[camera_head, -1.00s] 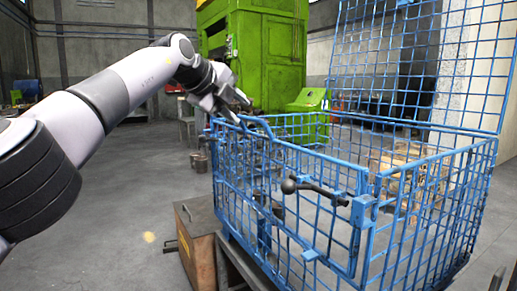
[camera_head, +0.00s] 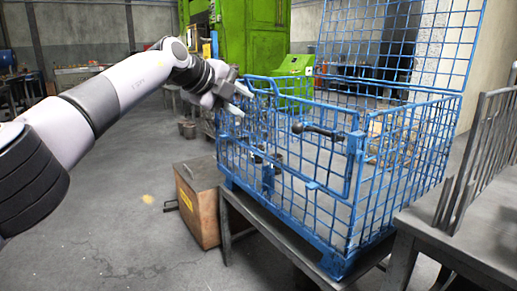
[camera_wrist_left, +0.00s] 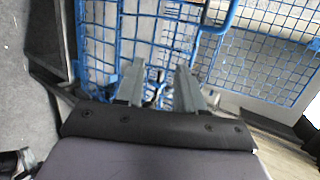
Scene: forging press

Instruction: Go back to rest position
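My left arm comes in from the left, and my left gripper (camera_head: 236,101) is at the left corner of the blue wire cage (camera_head: 354,190), near its top rim. I cannot tell whether it touches the cage. In the left wrist view the two fingers of my left gripper (camera_wrist_left: 160,72) stand apart, with nothing seen held between them. The blue cage mesh (camera_wrist_left: 100,47) shows beyond them. A dark metal part with a rounded end (camera_head: 319,131) shows at the cage front. My right gripper is out of view.
The cage stands on a dark metal stand (camera_head: 268,228). A brown box (camera_head: 200,213) is on the floor beside it. A metal table (camera_head: 440,222) with a grey slatted rack (camera_head: 490,138) is at the right. A green press (camera_head: 250,40) stands behind. Floor at the left is clear.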

